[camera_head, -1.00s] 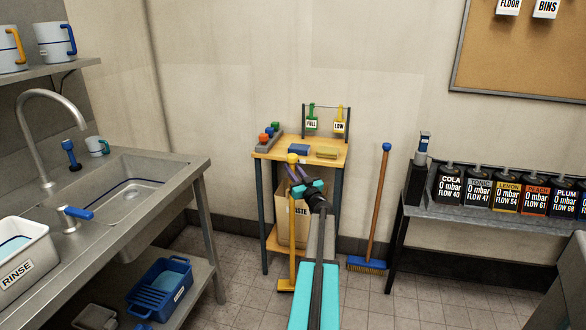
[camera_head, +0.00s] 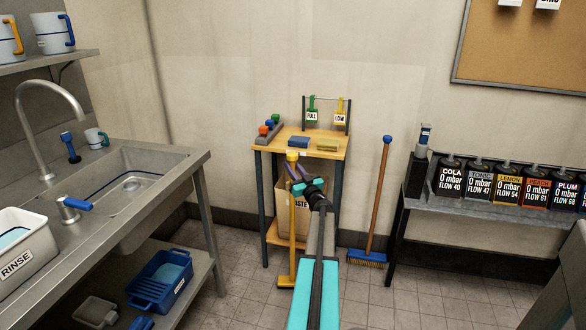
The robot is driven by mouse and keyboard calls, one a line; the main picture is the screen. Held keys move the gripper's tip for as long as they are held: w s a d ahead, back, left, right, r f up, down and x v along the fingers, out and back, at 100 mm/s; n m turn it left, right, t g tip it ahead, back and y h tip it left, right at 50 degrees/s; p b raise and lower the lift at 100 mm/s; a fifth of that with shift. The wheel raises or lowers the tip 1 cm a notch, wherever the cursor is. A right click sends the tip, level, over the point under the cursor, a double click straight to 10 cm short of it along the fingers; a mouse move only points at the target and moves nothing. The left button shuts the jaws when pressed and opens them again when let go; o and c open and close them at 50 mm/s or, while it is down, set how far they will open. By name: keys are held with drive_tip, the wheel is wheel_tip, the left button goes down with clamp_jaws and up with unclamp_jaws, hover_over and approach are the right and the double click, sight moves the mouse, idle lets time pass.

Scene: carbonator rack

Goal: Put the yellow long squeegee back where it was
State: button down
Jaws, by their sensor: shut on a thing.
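The yellow long squeegee (camera_head: 292,220) stands about upright in front of the small wooden table, with its knob top near tabletop height and its wide foot at floor level. Whether the foot touches the floor I cannot tell. My gripper (camera_head: 298,183) is shut on its handle just below the yellow top. My arm reaches in from the bottom of the picture and hides part of the table's front.
The wooden table (camera_head: 333,143) holds sponges and has a waste box (camera_head: 294,236) beneath. A blue broom (camera_head: 377,200) leans on the wall at right, near the bottle rack (camera_head: 475,204). The sink counter (camera_head: 172,167) stands left; floor between is clear.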

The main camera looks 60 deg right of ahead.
drive_tip(key=shift+f, duration=0.55)
idle(0.9)
drive_tip(key=c, duration=1.5)
unclamp_jaws()
drive_tip(key=shift+o, duration=0.2)
drive_tip(key=shift+f, duration=0.1)
drive_tip(key=shift+s+a, duration=0.1)
drive_tip(key=v, duration=1.3)
drive_tip(key=shift+s, duration=0.25)
drive_tip(key=shift+w+a, duration=0.1)
drive_tip(key=shift+a, duration=0.05)
